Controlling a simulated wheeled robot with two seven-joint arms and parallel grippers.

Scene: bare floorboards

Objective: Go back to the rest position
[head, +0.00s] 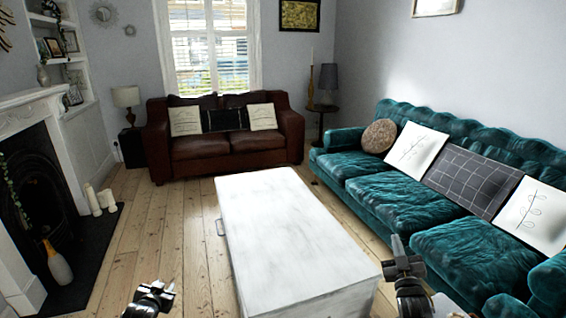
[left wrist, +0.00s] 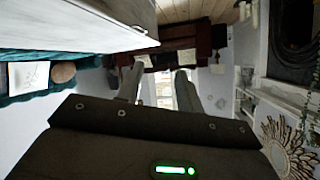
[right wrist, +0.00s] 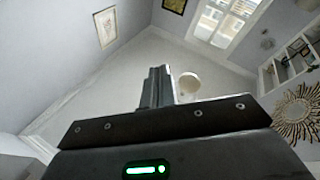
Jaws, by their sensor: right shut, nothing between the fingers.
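My left gripper (head: 157,289) is low in the head view, over the floorboards left of the white chest. In the left wrist view its two fingers (left wrist: 158,82) stand apart with nothing between them. My right gripper (head: 402,258) is in front of the chest's near right corner in the head view, close to the green sofa in the picture. In the right wrist view its fingers (right wrist: 157,88) are together and hold nothing. The right wrist camera looks up towards the ceiling and walls.
The white chest (head: 270,222) fills the middle of the floor. A green velvet sofa (head: 400,205) stands on the right, a brown leather sofa (head: 205,148) at the back. A fireplace (head: 62,165) with candles and a vase is on the left. Bare floorboards (head: 165,220) lie between it and the chest.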

